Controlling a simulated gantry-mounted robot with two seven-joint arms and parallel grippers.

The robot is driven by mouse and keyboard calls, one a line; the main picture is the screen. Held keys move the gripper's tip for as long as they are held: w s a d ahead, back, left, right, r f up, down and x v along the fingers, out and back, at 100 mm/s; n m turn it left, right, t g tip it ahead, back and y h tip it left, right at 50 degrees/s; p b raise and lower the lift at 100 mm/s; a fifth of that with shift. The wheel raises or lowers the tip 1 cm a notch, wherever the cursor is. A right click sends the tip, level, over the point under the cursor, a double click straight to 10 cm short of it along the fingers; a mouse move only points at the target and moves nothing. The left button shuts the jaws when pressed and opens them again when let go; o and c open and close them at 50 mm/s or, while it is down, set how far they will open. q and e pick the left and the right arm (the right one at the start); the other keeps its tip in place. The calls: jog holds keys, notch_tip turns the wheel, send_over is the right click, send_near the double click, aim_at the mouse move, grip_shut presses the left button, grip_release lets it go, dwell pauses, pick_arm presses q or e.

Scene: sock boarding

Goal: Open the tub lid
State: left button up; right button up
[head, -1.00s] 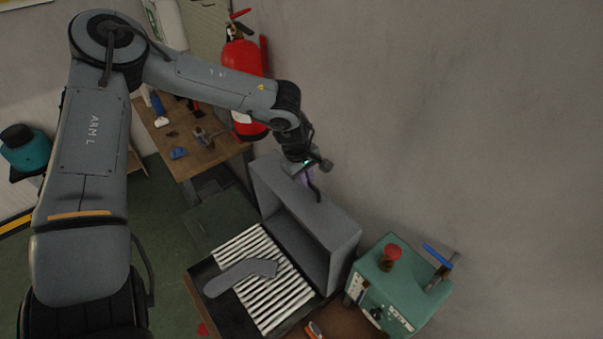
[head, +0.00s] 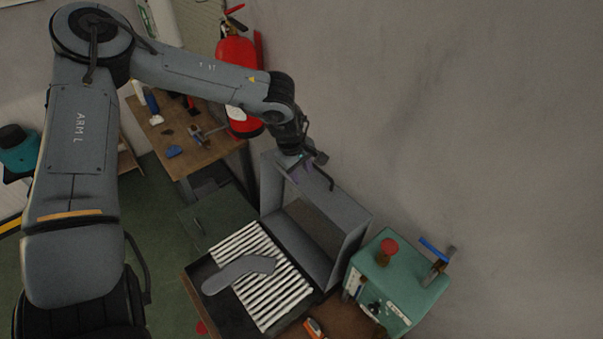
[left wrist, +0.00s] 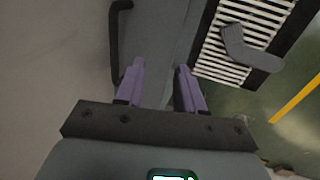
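A grey box-shaped lid (head: 345,209) stands raised behind a dark tray of white slats, its hollow side facing the slats. I take it to be the tub lid. A black bar handle (head: 322,177) is on its upper edge. My left gripper (head: 303,169) is at the lid's upper left part, close to the handle. In the left wrist view the purple fingers (left wrist: 160,82) are apart with nothing between them. The handle (left wrist: 116,45) lies left of both fingers, outside the gap. I cannot tell whether the fingers touch the lid.
A grey sock-shaped form (head: 240,271) lies on the slats (head: 279,294). A teal machine (head: 412,280) with a red knob stands to the right. A red fire extinguisher (head: 237,68) and a wooden bench (head: 192,155) are behind. The wall is close beside the lid.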

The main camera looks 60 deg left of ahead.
pick_arm(q)
jog(key=b+v, duration=0.1)
jog(key=v, duration=0.8)
jog(key=shift+r, duration=0.35)
jog(key=shift+s, duration=0.1)
